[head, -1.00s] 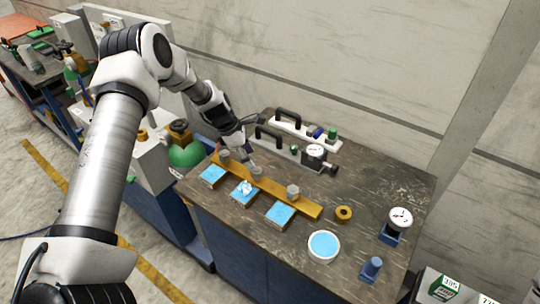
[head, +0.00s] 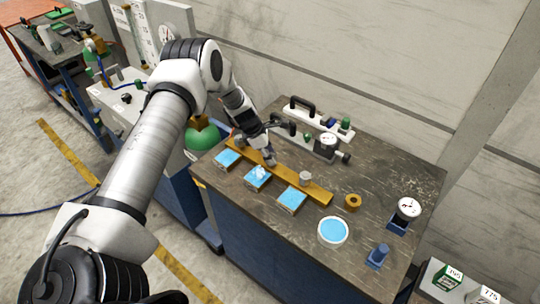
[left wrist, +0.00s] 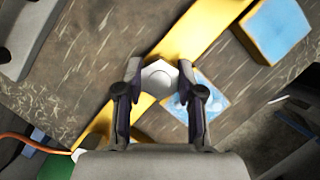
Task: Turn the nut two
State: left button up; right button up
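A yellow bar (head: 318,190) lies on the workbench and carries grey nuts in a row. The right-hand nut (head: 305,178) stands clear. The left-hand nut (head: 238,142) shows beside my left arm. My left gripper (head: 269,160) points down at the middle nut and mostly hides it in the head view. In the left wrist view the middle nut (left wrist: 160,75) is a pale hexagon between the two fingertips of my left gripper (left wrist: 159,70). The fingers are apart, one on each side and close to it; firm contact cannot be made out. My right gripper is out of view.
Three blue-topped pads (head: 292,200) lie in front of the bar, the middle one (head: 257,178) with small white pieces. A round blue dish (head: 332,231), brass ring (head: 352,201), dial gauge (head: 408,209) and blue post (head: 378,256) stand right. Black-handled fixtures (head: 318,118) stand behind.

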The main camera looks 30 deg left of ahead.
pick_arm(q)
jog(key=shift+s+d+f, duration=0.1)
jog(key=shift+f, duration=0.15)
jog(key=m+b, duration=0.1)
jog(key=m+g+b, duration=0.1)
jog(key=shift+f+h+b, duration=0.3)
jog(key=shift+b, duration=0.05)
jog(key=m+g+b, duration=0.1)
jog(key=m+b, duration=0.3)
jog(key=m+g+b, duration=0.2)
jog(key=m+b, duration=0.3)
jog(key=m, duration=0.1)
jog(key=m+g+b, duration=0.1)
jog(key=m, duration=0.1)
jog(key=shift+m+g+b, duration=0.3)
jog(key=m+y, duration=0.1)
jog(key=m, duration=0.1)
jog(key=shift+r+m+g+b, duration=0.15)
jog(key=shift+m+g+b, duration=0.15)
jog(key=shift+g+b, duration=0.1)
jog(key=shift+r+m+g+y, duration=0.1)
jog(key=shift+m+g+y, duration=0.35)
jog(key=shift+m, duration=0.75)
